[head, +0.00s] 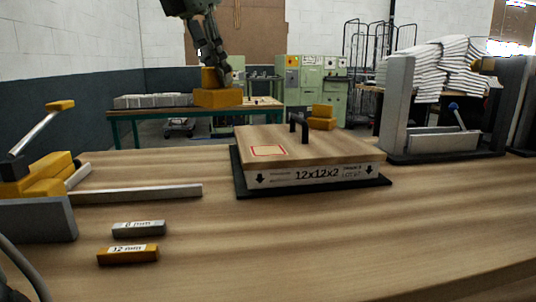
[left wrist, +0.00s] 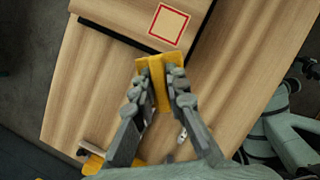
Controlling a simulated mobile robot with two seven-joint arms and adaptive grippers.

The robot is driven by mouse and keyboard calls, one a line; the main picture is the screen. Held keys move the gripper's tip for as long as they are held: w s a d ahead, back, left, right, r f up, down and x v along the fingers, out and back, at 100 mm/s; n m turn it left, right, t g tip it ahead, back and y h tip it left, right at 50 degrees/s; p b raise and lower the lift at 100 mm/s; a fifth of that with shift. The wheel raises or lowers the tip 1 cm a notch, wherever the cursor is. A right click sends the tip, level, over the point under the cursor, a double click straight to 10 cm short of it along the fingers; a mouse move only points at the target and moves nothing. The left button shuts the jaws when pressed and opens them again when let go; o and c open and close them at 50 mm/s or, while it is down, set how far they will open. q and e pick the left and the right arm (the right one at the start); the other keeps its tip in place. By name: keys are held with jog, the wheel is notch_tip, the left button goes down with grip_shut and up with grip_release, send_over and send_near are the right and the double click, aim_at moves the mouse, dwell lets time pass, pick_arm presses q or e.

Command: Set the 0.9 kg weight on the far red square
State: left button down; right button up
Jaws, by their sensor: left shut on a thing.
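My left gripper (head: 221,74) hangs at the upper left centre of the head view, shut on a stepped yellow weight (head: 217,97). The weight is held upright in the air, above the table. In the left wrist view the weight (left wrist: 157,82) sits between both fingers, just off the board's edge. A red-outlined square (head: 269,151) lies on top of a wooden-topped box (head: 320,144); the square (left wrist: 168,25) also shows bare in the left wrist view. Another yellow weight (head: 322,118) stands at the box's far right; whether it rests on it is unclear. My right gripper is out of view.
A black handle (head: 298,125) stands up from the box top. Grey and yellow gauge bars (head: 138,228) lie at front left, near a metal strip (head: 135,193) and a lever fixture (head: 38,180). A metal-plated fixture (head: 440,140) stands at right. The front right table is clear.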

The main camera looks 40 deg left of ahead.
pick_arm(q)
jog(key=s+a, duration=0.1)
jog(key=a+n, duration=0.1)
jog(key=s, duration=0.1)
jog(key=shift+s+a+r+n+y, duration=0.3)
jog(key=shift+a, duration=0.1)
jog(key=shift+w+f, duration=0.15)
jog(key=w+d+f, duration=0.4)
jog(key=w+f, duration=0.2)
jog(key=w, duration=0.4)
send_over(254, 151)
jog(key=shift+w+a+f+p, duration=0.1)
jog(key=shift+f+p, duration=0.3)
jog(key=shift+f, duration=1.9)
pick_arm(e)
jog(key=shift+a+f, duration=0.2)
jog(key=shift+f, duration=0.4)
